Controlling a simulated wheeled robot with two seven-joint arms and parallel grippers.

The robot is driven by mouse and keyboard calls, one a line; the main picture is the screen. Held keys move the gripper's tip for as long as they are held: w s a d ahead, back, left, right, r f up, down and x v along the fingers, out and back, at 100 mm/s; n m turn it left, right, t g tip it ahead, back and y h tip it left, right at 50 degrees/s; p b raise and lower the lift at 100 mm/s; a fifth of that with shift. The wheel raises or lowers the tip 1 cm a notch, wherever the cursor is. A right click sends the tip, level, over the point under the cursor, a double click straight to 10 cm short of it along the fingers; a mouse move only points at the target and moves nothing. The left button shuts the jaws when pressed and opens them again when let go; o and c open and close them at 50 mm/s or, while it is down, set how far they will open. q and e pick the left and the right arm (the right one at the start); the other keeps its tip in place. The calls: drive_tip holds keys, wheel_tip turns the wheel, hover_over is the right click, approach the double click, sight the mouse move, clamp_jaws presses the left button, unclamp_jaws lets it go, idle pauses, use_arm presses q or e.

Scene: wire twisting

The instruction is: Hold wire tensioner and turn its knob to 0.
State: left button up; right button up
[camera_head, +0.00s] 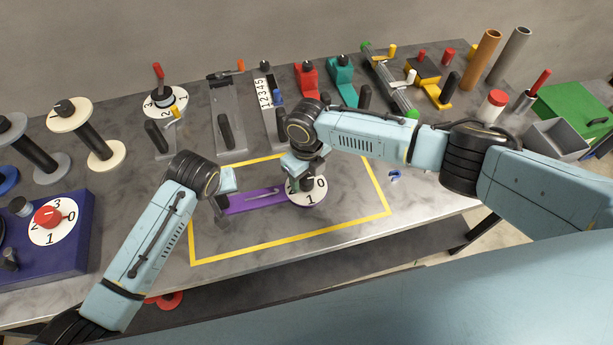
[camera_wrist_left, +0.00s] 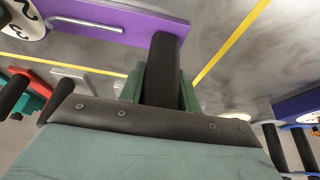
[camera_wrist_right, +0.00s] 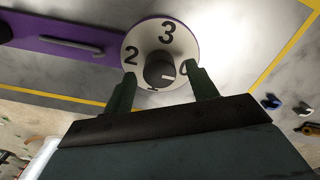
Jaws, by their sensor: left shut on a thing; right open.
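The wire tensioner has a purple base (camera_head: 262,200) lying inside the yellow outline. Its black handle (camera_wrist_left: 163,65) stands at one end, and its white numbered dial (camera_head: 312,197) is at the other. My left gripper (camera_wrist_left: 160,88) is shut on the handle. In the right wrist view, the dial has a black knob (camera_wrist_right: 160,70) at its centre. My right gripper (camera_wrist_right: 162,92) is open, with one finger on each side of the knob, over the dial's lower part. A short pale mark shows on the knob's right side, roughly towards the 0; its exact direction is hard to tell.
A blue unit (camera_head: 75,260) with a red-knobbed dial (camera_head: 50,218) stands at left. Spools, clamps and other tools line the back of the table. A grey bin (camera_head: 560,140) and green box (camera_head: 580,110) stand at right. The yellow outline's (camera_head: 290,241) front area is clear.

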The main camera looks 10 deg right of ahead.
sight(307, 179)
wheel_tip(307, 179, up, 11)
idle(0.3)
use_arm(q)
drive_tip(key=o, duration=1.3)
drive_tip(key=shift+c, duration=0.2)
use_arm(e)
drive_tip(key=shift+f, duration=0.1)
